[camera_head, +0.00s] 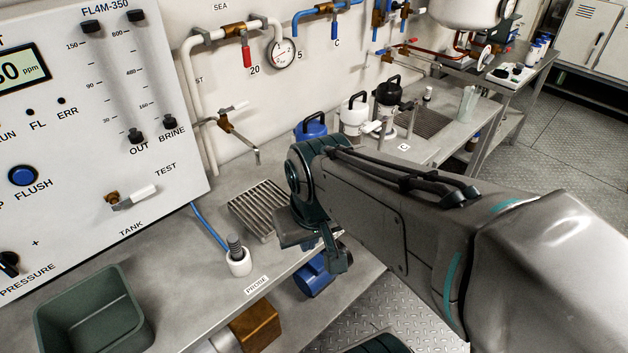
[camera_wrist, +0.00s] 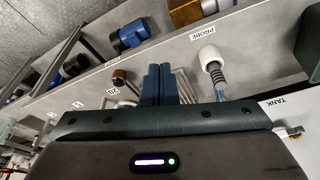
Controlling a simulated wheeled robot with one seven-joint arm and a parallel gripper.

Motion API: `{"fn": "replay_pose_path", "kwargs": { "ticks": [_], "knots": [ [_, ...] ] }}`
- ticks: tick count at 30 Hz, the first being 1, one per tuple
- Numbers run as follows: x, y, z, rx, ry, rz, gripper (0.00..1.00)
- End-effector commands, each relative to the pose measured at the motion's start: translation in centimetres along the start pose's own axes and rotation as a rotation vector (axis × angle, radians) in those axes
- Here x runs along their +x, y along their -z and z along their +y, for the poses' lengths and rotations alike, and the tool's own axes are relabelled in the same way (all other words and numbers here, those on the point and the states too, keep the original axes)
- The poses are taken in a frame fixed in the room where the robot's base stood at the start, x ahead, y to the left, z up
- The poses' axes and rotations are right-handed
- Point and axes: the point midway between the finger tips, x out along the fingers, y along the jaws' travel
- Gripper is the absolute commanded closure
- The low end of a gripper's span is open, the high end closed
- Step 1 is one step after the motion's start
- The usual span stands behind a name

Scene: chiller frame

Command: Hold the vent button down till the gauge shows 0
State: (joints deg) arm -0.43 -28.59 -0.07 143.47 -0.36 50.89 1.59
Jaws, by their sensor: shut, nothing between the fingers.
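A round white gauge (camera_head: 281,53) with a dark rim is on the wall pipe, beside the red-handled tap; its reading is too small to tell. I cannot make out a button labelled vent; one may be hidden behind my arm. The blue (camera_head: 311,127), white (camera_head: 353,112) and black (camera_head: 388,100) handled housings stand behind my arm. My gripper (camera_head: 335,262) is over the bench's front edge, right of the slatted drain grate (camera_head: 258,210), apart from the gauge. In the wrist view its two dark blue fingers (camera_wrist: 160,84) are together and empty.
A control panel (camera_head: 100,120) with a blue FLUSH button (camera_head: 24,175) stands at left. A white probe holder (camera_head: 238,262), a green bin (camera_head: 95,318) and a low tap (camera_head: 235,128) are on or over the bench. A blue motor-like unit (camera_head: 313,277) is below the edge.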

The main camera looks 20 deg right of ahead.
Motion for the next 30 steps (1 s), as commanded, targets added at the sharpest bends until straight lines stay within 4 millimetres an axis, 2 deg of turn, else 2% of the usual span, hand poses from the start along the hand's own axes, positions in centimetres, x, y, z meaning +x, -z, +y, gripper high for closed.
{"fn": "replay_pose_path", "kwargs": {
  "ticks": [8,12,17,23,30],
  "knots": [
    [0.3,0.8,-0.1,0.071,0.023,-0.018,1.0],
    [1.2,2.6,-0.7,0.243,0.087,-0.056,1.0],
    [3.0,5.7,-0.1,0.527,0.196,-0.095,1.0],
    [5.3,9.8,2.4,0.91,0.344,-0.115,1.0],
    [7.7,13.9,7.9,1.389,0.529,-0.103,1.0]
  ]
}}
